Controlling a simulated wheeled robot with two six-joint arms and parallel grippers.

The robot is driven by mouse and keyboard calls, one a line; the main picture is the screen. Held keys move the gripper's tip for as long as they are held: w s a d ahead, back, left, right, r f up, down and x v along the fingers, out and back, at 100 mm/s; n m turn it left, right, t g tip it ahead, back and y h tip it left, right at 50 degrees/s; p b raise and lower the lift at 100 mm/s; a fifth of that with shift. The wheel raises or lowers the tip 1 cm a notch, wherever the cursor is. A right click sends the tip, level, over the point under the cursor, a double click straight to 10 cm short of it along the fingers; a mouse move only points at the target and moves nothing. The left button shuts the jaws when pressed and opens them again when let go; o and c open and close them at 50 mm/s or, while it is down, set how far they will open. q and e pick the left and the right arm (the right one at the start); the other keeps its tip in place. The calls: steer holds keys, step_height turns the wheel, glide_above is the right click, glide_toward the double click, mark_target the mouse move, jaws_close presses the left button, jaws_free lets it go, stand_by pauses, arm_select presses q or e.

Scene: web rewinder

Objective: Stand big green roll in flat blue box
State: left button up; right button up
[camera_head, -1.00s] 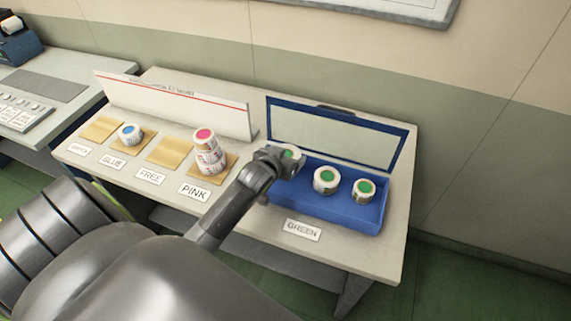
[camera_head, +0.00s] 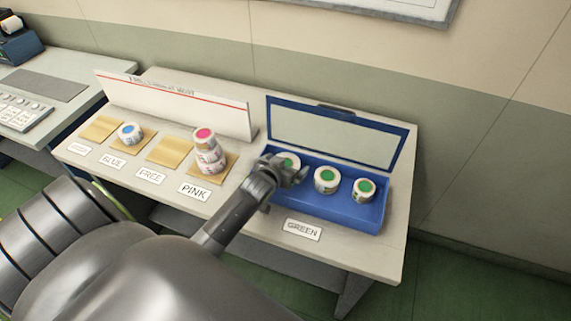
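The flat blue box (camera_head: 345,212) stands open at the right end of the table. Three white rolls with green centres are in it: a left roll (camera_head: 290,160), a middle roll (camera_head: 326,179) and a right roll (camera_head: 363,190). All three stand upright with their green ends up. My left gripper (camera_head: 288,172) is at the left end of the box, in front of the left roll, and hides its lower part. Its fingers look spread, and the roll's top shows behind them. Whether they touch the roll is hidden. My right gripper is not in view.
A GREEN label (camera_head: 302,230) lies before the box. A stack of pink-centred rolls (camera_head: 208,150) stands left of my gripper, on a tan pad. A blue-centred roll (camera_head: 130,133) stands farther left. The raised box lid (camera_head: 335,138) is behind the rolls.

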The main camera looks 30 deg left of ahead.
arm_select(q)
steer(key=shift+r, duration=0.2)
steer(key=v, duration=1.2)
steer(key=shift+a, duration=0.1)
